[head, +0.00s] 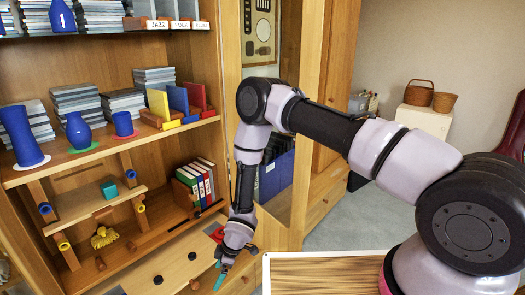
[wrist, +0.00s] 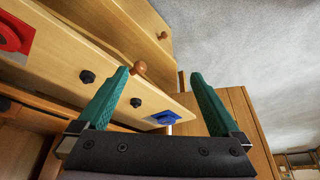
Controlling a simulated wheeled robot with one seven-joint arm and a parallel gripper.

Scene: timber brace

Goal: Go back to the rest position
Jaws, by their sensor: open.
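My gripper (head: 220,274) is low in front of the wooden cabinet, at the bottom of the head view, pointing down. In the wrist view its two teal fingers (wrist: 158,73) are wide apart, with nothing between them. My arm reaches from the right of the head view across to the cabinet front. Behind the fingers in the wrist view are a wooden drawer front with a round knob (wrist: 139,67), dark knobs, and a blue piece (wrist: 163,118). A red piece (wrist: 12,36) lies at the upper left.
A small timber shelf (head: 88,205) with blue and yellow pegs holds a teal block (head: 109,190). Blue vases (head: 78,130) and books stand above it. Binders (head: 194,183) stand beside my forearm. A wood-topped surface (head: 320,270) lies at the bottom right. Open floor (head: 345,215) shows beyond.

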